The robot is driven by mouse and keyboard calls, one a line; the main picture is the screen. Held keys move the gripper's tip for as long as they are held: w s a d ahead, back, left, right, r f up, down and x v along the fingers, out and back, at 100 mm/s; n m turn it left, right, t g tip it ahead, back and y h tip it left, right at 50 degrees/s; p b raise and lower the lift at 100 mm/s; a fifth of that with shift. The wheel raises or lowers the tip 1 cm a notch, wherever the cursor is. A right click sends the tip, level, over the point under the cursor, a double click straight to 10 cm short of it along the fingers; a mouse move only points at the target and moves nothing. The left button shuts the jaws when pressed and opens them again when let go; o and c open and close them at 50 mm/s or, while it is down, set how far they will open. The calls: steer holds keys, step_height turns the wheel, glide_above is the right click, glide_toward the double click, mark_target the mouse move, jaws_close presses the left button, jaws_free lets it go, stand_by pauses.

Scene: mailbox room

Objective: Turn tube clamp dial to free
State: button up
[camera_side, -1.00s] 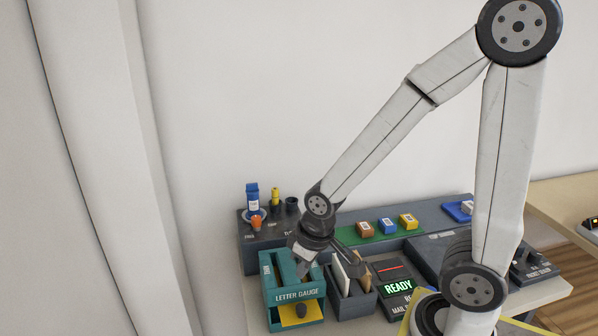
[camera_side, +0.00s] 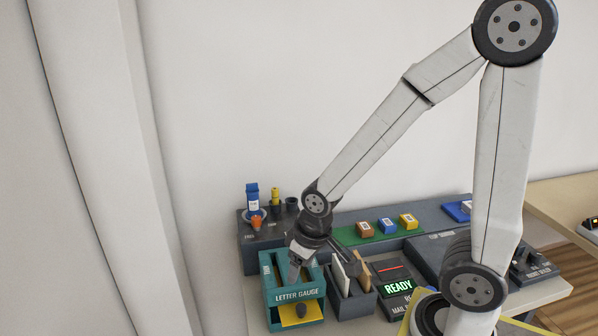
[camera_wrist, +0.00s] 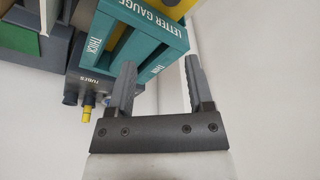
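An orange knob (camera_side: 256,223), which looks like the tube clamp dial, sits on the left end of a grey tube block (camera_side: 256,249), beside small white lettering that seems to read FREE. A blue tube (camera_side: 252,195) stands just behind the knob. The wrist view shows part of the tube block (camera_wrist: 97,84) with its TUBES label, but not the orange knob. My gripper (camera_side: 296,275) is over the teal letter gauge, in front and to the right of the knob and apart from it. In the wrist view my gripper (camera_wrist: 160,65) is open and empty.
The teal letter gauge (camera_side: 294,295) with a yellow plate (camera_side: 301,315) stands close below my gripper. A dark letter holder (camera_side: 352,300) and a READY display (camera_side: 398,288) are to its right. A yellow tube (camera_side: 275,196) stands on the block behind the knob.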

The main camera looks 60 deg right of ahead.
mark_target(256, 218)
steer(key=w+d+m, duration=0.1)
steer(key=w+m, duration=0.2)
steer(key=w, duration=0.1)
steer(key=w+d+r+m+g+h, duration=0.1)
steer(key=w+d+m, duration=0.1)
steer(key=w, duration=0.3)
steer(key=w+d+m, duration=0.1)
steer(key=w+m, duration=0.2)
steer(key=w, duration=0.1)
steer(key=shift+w+d+r+m+h, duration=0.2)
steer(key=shift+d+r+m+h, duration=0.1)
steer(key=shift+d+m+h, duration=0.1)
steer(key=w+d+m+g+h, duration=0.1)
steer(key=w+d+m+h, duration=0.1)
steer(key=w+d+m, duration=0.4)
steer(key=w+m, duration=0.3)
steer(key=shift+w+d+r+g+h, duration=0.15)
steer(key=shift+w+r+g+h, duration=0.15)
steer(key=shift+h, duration=0.1)
steer(key=shift+f, duration=0.1)
steer(key=shift+x, duration=3.85)
jaws_close()
